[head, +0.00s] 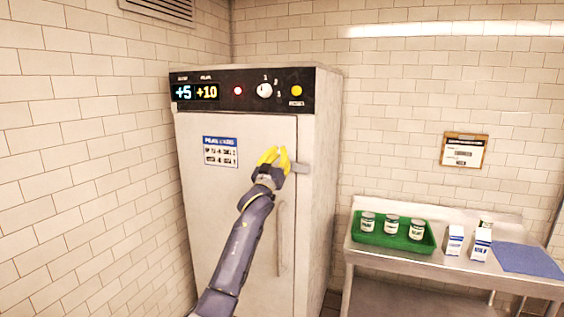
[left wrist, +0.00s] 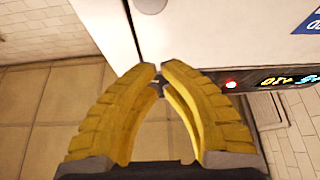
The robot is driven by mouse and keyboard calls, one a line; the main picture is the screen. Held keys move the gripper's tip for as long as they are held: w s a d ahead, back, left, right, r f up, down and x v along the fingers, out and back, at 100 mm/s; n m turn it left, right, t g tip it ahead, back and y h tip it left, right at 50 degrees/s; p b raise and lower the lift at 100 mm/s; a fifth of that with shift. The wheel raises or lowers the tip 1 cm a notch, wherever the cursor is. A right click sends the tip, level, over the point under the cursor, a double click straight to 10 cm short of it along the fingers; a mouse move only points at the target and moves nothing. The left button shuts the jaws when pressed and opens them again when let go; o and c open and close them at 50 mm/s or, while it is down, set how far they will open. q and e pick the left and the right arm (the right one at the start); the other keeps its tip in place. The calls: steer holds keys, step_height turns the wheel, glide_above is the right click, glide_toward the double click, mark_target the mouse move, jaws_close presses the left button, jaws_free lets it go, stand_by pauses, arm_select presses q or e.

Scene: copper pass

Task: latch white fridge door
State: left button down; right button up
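The white fridge (head: 236,210) stands in the corner, and its front door looks closed. A small grey latch (head: 300,168) lies roughly level across the door's right edge. A rounded silver piece, probably the latch (left wrist: 148,5), shows at the top of the left wrist view. My left gripper (head: 275,152) is in front of the door just left of the latch, with yellow fingers pointing up. Contact with the latch cannot be told. My right gripper is not in view.
A vertical handle (head: 282,238) is below the latch. The control panel (head: 245,92) is above the door. A steel table (head: 372,258) at the right holds a green tray (head: 385,241) with cans, cartons (head: 454,240) and a blue mat (head: 530,260). A tiled wall stands close at the left.

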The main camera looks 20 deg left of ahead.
mark_target(294, 168)
arm_select(q)
steer(key=shift+w+f, duration=0.55)
steer(key=shift+f, duration=0.25)
steer(key=shift+w+f, duration=0.55)
steer(key=shift+f, duration=0.2)
steer(key=f+n+y, duration=0.1)
steer(key=n, duration=0.1)
steer(key=shift+a+f+n, duration=0.1)
steer(key=shift+f+n, duration=0.2)
steer(key=shift+f, duration=0.1)
